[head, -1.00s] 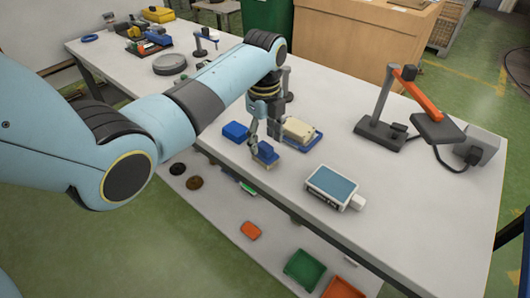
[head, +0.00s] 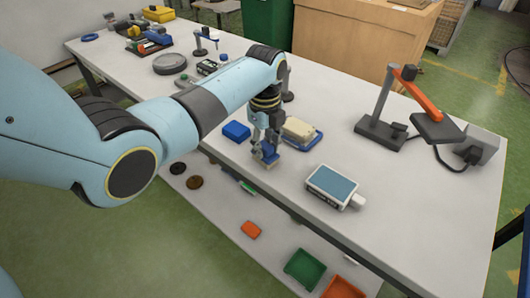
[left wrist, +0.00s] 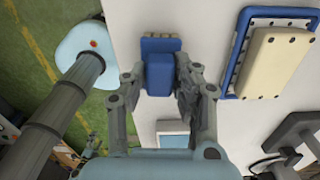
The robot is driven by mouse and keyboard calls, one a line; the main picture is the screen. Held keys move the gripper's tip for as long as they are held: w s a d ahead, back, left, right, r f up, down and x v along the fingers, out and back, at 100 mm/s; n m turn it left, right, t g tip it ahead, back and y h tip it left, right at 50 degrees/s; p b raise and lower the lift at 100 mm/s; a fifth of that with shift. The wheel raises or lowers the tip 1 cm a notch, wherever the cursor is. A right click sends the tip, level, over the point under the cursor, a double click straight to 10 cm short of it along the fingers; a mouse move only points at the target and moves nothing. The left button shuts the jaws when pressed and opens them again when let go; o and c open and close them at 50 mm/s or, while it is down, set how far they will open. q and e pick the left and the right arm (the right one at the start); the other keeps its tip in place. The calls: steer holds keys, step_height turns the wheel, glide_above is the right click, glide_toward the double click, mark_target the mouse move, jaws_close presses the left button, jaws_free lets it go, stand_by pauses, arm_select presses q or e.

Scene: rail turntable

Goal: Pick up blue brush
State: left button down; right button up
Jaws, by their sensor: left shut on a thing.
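I cannot tell whether the brush touches the tabletop.
A white box with a blue top (head: 332,185) and an orange-armed stand (head: 380,130) are further right. Bare tabletop lies between.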

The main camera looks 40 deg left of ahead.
mark_target(265, 145)
arm_select(q)
steer(key=shift+s+f, duration=0.1)
steer(key=shift+r, duration=0.55)
step_height(265, 145, up, 3)
steer(key=shift+f, duration=0.1)
steer(key=d+r+b, duration=0.1)
steer(key=d+r, duration=0.6)
steer(key=d, duration=0.4)
steer(key=shift+s+d+b, duration=0.35)
steer(key=shift+s+b, duration=0.05)
steer(key=shift+s, duration=0.05)
steer(key=c, duration=1.6)
jaws_free()
steer(key=shift+r, duration=0.1)
steer(key=c, duration=0.4)
steer(key=shift+c, duration=0.3)
